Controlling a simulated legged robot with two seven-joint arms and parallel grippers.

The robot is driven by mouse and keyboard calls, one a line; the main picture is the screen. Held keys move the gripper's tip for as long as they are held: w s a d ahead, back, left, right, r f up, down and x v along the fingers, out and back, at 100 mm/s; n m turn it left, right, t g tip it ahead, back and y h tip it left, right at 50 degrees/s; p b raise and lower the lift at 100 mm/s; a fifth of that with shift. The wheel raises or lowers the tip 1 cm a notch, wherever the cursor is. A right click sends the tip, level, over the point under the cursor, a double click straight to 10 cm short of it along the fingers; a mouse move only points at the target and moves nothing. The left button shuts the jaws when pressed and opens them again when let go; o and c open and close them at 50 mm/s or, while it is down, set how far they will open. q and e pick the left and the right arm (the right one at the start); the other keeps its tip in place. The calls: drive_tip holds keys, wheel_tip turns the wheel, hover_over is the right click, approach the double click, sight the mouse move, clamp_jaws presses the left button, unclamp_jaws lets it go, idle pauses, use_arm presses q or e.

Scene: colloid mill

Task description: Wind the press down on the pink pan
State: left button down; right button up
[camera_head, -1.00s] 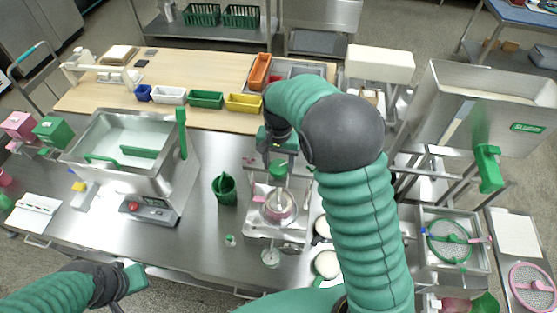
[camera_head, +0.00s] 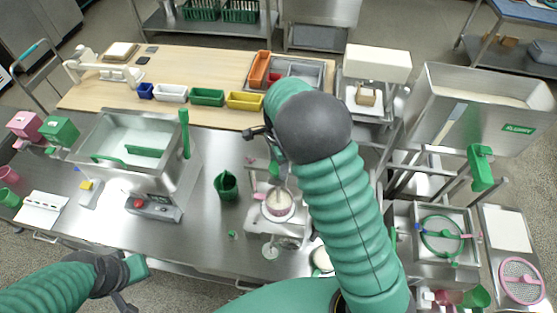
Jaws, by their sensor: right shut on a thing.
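The press (camera_head: 274,226) stands on the steel counter, left of my right arm. The pink pan (camera_head: 279,212) sits in the press under its spindle, with a pale round surface inside its rim. My right gripper (camera_head: 257,133) is above and behind the pan, at the top of the press. It is shut on what appears to be the press handle, mostly hidden by the gripper and my forearm.
A green jug (camera_head: 226,185) stands left of the press. A steel basin machine (camera_head: 133,150) is farther left. Coloured bins (camera_head: 206,97) line the wooden board behind. A large hopper (camera_head: 470,122) stands at right. The counter's front middle is mostly clear.

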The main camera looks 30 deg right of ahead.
sight(277, 166)
drive_tip(key=shift+w+r+m+p, duration=0.15)
drive_tip(key=shift+m+p, duration=0.4)
drive_tip(key=shift+m, duration=0.65)
drive_tip(key=o, duration=1.1)
drive_tip(key=shift+o, duration=1.3)
drive_tip(key=shift+r, duration=0.35)
wheel_tip(277, 166, up, 16)
drive_tip(key=b, duration=0.4)
